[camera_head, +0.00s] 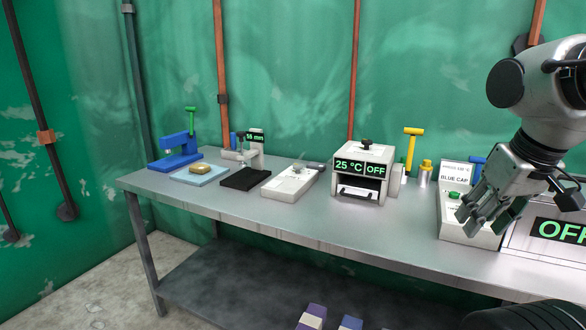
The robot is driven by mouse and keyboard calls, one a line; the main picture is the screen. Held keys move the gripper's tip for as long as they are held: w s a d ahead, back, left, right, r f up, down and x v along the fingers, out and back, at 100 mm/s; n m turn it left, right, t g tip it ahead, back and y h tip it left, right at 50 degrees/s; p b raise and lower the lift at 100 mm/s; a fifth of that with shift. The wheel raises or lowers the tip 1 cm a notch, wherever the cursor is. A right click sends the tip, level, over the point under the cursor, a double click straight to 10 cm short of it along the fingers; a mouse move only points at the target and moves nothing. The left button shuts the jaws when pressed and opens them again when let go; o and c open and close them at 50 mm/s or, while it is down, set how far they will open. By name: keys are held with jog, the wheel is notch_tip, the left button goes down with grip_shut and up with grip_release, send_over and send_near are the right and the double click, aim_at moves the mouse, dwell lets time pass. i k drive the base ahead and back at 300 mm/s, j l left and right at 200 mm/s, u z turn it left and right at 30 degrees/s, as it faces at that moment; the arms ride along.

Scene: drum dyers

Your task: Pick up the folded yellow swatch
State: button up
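A small folded yellow-tan piece (201,168), which looks like the yellow swatch, lies on a light blue pad (212,177) near the left end of the metal table. My gripper (484,222) is at the far right of the view, pointing down and to the left over the white box by the "BLUE CAP" sign. It is far from the swatch. Its fingers look spread apart, and I see nothing held between them.
The metal table (330,226) runs along the green wall. A white box (290,184) and a "25 °C OFF" heater (365,172) stand between the swatch and my gripper.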

aim_at(197, 167)
jog(key=i+j+z, duration=0.1)
jog(key=i+j, duration=0.15)
jog(key=j, duration=0.25)
jog(key=i+j, duration=0.25)
jog(key=j, duration=0.25)
jog(key=i+j+z, duration=0.15)
jog(key=j, duration=0.35)
jog(key=i+j, duration=0.3)
jog(key=j, duration=0.25)
jog(key=i+j+z, duration=0.15)
jog(key=j, duration=0.35)
jog(key=i+j+z, duration=0.1)
jog(key=i+j, duration=0.15)
jog(key=j, duration=0.3)
jog(key=i+j, duration=0.15)
jog(key=j, duration=0.45)
jog(key=i+j+z, duration=0.15)
jog(key=j, duration=0.4)
